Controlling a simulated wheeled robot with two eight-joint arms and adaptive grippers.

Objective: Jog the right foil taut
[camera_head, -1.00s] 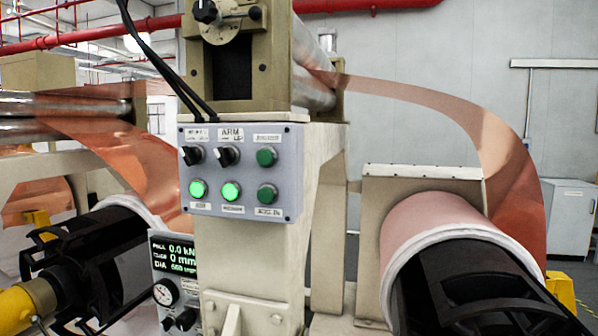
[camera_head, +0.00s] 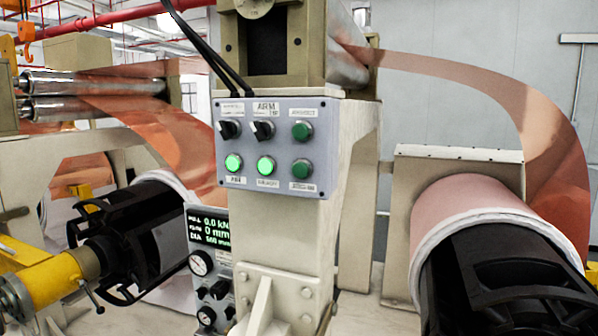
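The right copper foil (camera_head: 480,90) runs from the rollers at upper centre in a loose, bowed arc down to the right roll (camera_head: 470,205), which sits on a black core (camera_head: 520,280). A grey control panel (camera_head: 272,148) on the central post carries two black selector switches (camera_head: 247,130) and several green buttons; the two at lower left (camera_head: 249,164) are lit. A display box (camera_head: 208,240) below reads 0.0 kN and 0 mm, with a gauge and dark knobs under it. Neither of my grippers is in view.
The left foil (camera_head: 165,125) hangs from silver rollers (camera_head: 95,95) to the left roll on a black chuck (camera_head: 135,235) with a yellow shaft (camera_head: 50,285). Black cables (camera_head: 205,45) drop behind the panel. A beige plate (camera_head: 455,165) stands behind the right roll.

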